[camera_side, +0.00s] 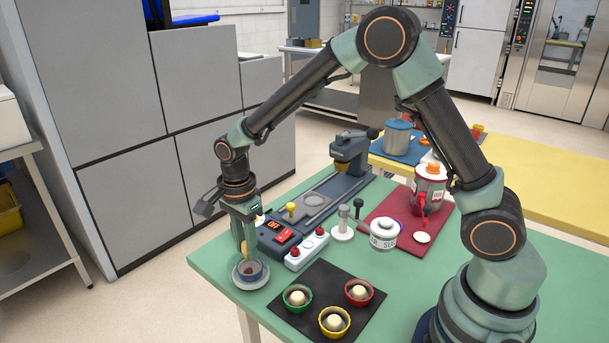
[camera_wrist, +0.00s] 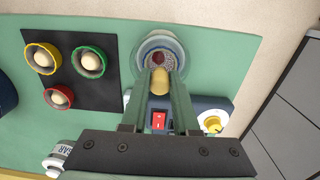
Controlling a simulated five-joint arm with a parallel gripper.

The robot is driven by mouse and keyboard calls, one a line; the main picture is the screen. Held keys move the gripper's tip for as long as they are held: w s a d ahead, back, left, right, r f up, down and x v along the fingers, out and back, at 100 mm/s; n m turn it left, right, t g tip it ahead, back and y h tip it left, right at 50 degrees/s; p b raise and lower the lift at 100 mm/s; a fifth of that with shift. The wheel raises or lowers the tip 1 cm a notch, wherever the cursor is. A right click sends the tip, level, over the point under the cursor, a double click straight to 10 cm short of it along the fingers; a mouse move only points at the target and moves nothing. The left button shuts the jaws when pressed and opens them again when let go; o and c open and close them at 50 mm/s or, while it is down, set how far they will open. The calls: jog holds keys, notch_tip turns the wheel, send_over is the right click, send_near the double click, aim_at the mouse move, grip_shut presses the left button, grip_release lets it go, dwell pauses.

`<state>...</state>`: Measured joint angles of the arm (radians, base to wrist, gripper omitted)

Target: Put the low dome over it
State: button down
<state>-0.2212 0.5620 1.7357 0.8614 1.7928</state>
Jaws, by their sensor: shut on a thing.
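My gripper (camera_side: 246,250) is at the front left corner of the green table, pointing down. In the wrist view its fingers (camera_wrist: 160,88) are shut on a tan knob (camera_wrist: 160,80), which seems to belong to a clear dome (camera_wrist: 160,48). The dome's see-through wall is hard to make out. Just below the fingers is a round grey dish (camera_side: 250,280) with a blue-grey cup wall and something dark red inside. The dome appears to be over or around this dish. I cannot tell whether its rim touches down.
A black mat (camera_side: 345,283) holds a green bowl (camera_side: 297,307), a yellow bowl (camera_side: 334,332) and a red bowl (camera_side: 368,299), each with a pale ball. A machine with a red switch (camera_side: 284,235) stands behind the dish. A white lidded jar (camera_side: 384,240) is further right.

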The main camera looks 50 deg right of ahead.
jog(key=shift+w+d, duration=0.1)
jog(key=shift+d, duration=0.2)
dwell(0.4)
jog(key=shift+f, duration=0.15)
dwell(1.5)
jog(key=shift+c, duration=0.6)
grip_release()
jog(key=shift+r, duration=3.5)
grip_shut()
